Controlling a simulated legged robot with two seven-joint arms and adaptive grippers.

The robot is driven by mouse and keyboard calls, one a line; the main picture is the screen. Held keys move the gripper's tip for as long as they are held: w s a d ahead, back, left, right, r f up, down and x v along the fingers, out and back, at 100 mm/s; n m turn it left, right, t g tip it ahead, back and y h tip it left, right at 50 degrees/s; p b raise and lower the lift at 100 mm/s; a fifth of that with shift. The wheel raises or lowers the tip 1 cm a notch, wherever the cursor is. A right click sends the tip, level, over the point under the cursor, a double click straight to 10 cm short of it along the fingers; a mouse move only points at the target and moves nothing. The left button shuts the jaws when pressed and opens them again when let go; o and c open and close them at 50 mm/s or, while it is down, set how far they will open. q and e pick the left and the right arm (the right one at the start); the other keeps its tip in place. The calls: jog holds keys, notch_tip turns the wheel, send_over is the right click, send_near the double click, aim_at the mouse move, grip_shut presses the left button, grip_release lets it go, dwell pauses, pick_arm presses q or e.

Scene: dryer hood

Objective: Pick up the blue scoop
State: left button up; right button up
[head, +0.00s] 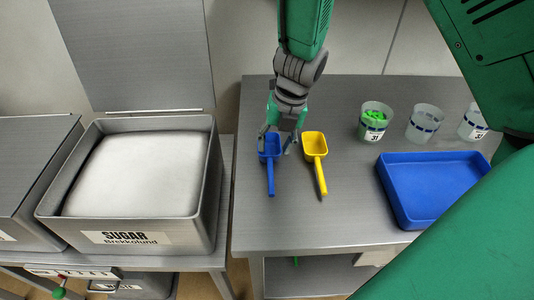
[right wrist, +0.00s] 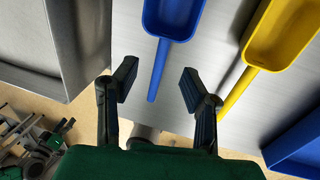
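The blue scoop (head: 270,178) lies on the grey metal table, its handle toward the bottom of the head view. My right gripper (head: 278,142) is over its bowl end and partly hides it. In the right wrist view my right gripper (right wrist: 159,83) is open. The blue scoop (right wrist: 174,16) shows there with its bowl beyond the fingertips and its handle in the gap between the fingers, with no contact visible. My left gripper is not in view.
A yellow scoop (head: 315,146) lies close to the right of the blue one. A blue tray (head: 397,205) and cups, one with green pieces (head: 375,117), stand farther right. A sugar bin (head: 208,205) with an open lid is at left. The table front is clear.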

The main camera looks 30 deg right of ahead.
aim_at(271, 164)
jog(key=f, duration=0.2)
jog(key=shift+w+d+f, duration=0.15)
jog(key=shift+w+f, duration=0.1)
jog(key=shift+f, duration=0.1)
jog(key=f, duration=0.1)
jog(key=a+f+b, duration=0.1)
jog(key=f, duration=0.2)
jog(key=shift+s+a+f, duration=0.1)
jog(key=shift+a, duration=0.15)
jog(key=shift+a+f, duration=0.1)
jog(key=shift+f, duration=0.1)
jog(key=shift+d, duration=0.2)
grip_shut()
